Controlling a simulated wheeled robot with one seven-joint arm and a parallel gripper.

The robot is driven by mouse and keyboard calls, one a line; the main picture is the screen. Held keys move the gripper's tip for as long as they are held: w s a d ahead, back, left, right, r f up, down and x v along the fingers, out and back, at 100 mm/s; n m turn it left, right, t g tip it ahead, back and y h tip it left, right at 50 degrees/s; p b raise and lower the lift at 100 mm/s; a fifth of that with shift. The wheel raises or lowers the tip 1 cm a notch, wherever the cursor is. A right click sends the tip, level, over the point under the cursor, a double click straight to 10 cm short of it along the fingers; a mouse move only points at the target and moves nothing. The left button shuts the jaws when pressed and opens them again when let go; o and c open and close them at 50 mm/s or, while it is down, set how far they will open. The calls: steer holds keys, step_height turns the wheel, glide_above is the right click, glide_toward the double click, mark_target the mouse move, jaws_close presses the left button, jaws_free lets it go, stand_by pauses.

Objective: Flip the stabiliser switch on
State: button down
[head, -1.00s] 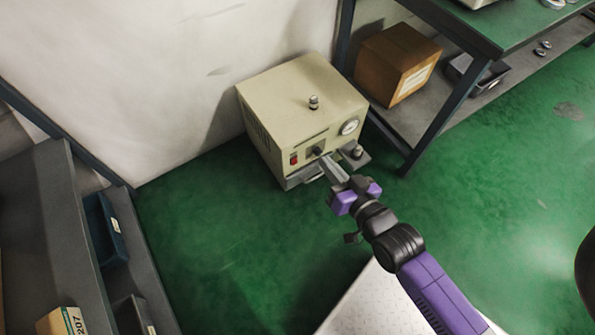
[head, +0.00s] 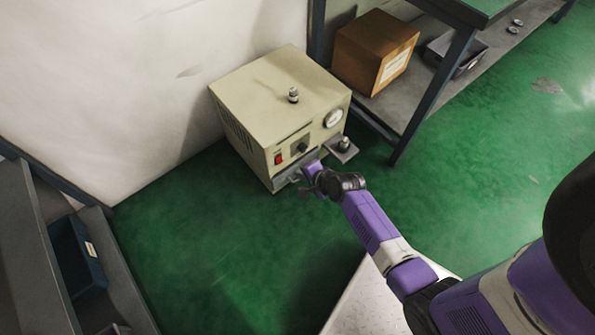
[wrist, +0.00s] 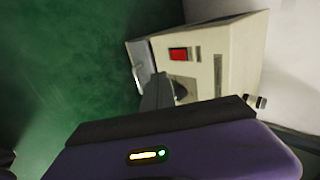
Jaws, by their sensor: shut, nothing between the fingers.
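The stabiliser is a beige box (head: 262,103) standing on the green floor against the wall. Its front carries a small red switch (head: 278,159), a dark knob (head: 302,147) and a round gauge (head: 334,118). My gripper (head: 303,178) is low in front of the box, just right of and below the red switch, partly hidden by my wrist. In the wrist view, the red switch (wrist: 179,54) is plain on the beige front, and my shut grey fingers (wrist: 157,90) are beside the dark knob, apart from the switch. I cannot tell whether the fingers touch the front. The switch's position is unclear.
A grey ledge with a metal post (head: 344,146) juts out at the box's lower front. A workbench (head: 445,85) with a cardboard box (head: 375,52) on its shelf stands at right. A shelf (head: 30,250) with a blue bin (head: 77,262) stands at left. The floor between is clear.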

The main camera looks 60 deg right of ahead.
mark_target(280, 162)
steer(key=w+r+b+x, duration=0.1)
steer(key=b+x, duration=0.4)
steer(key=x, duration=0.6)
steer(key=shift+w+d+r, duration=0.25)
steer(key=shift+w+r, duration=0.1)
steer(key=shift+w, duration=0.15)
steer(key=t+b, duration=0.1)
steer(key=b, duration=0.2)
steer(key=shift+w+f+t, duration=0.3)
steer(key=shift+f, duration=0.1)
steer(key=shift+w+d+r, duration=0.1)
